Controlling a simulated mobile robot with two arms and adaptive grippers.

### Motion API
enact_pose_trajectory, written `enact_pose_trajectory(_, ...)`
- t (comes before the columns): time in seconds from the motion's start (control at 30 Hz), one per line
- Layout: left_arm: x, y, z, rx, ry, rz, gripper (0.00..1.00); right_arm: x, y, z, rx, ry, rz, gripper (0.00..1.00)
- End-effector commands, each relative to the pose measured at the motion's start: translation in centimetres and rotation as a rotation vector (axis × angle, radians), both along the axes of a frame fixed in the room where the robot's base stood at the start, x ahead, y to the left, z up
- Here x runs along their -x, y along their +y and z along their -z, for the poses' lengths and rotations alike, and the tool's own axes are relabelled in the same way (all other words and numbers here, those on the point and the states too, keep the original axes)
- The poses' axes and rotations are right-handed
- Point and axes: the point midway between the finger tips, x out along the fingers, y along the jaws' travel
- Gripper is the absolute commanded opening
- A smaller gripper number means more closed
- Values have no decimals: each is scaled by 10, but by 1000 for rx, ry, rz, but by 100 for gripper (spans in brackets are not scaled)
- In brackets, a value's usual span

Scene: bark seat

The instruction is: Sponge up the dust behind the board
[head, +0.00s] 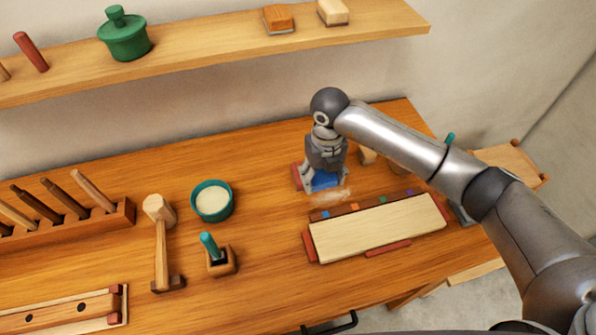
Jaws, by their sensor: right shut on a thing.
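The board (378,229) is a pale plank lying on the wooden bench, with a darker strip with small coloured marks along its back edge. A light smear of dust (331,197) lies on the bench just behind the board's back left part. My right gripper (324,178) points down behind the dust, shut on a blue sponge (324,182). The sponge is low, at or near the bench top; I cannot tell whether it touches. The gripper hides part of it. My left gripper is out of view.
A red block (297,177) sits close left of the gripper. A teal bowl (212,201), a mallet (160,235) and a small holder (221,262) stand left of the board. Wooden pieces stand right of the gripper, partly behind my arm. A shelf (200,52) runs above.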

Motion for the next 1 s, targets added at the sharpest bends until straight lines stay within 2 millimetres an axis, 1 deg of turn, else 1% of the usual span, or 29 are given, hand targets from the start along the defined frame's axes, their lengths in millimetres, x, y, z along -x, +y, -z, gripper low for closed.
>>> enact_pose_trajectory(0.03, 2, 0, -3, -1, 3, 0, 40, 0, -5, 2, 1, 2, 16, 43)
enact_pose_trajectory(0.1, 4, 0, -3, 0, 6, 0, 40, -1, -9, 5, 0, 0, 28, 43)
enact_pose_trajectory(0.23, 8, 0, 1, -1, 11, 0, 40, -2, -10, 11, -1, -2, 32, 43)
enact_pose_trajectory(0.4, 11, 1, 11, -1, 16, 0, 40, -1, -9, 25, -1, 0, 30, 43)
enact_pose_trajectory(0.73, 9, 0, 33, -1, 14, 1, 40, -2, -9, 57, -1, -1, 30, 43)
enact_pose_trajectory(0.83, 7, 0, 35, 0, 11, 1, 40, -2, -9, 62, -2, -2, 29, 43)
enact_pose_trajectory(1.0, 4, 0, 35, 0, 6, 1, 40, -2, -9, 63, -2, -2, 29, 43)
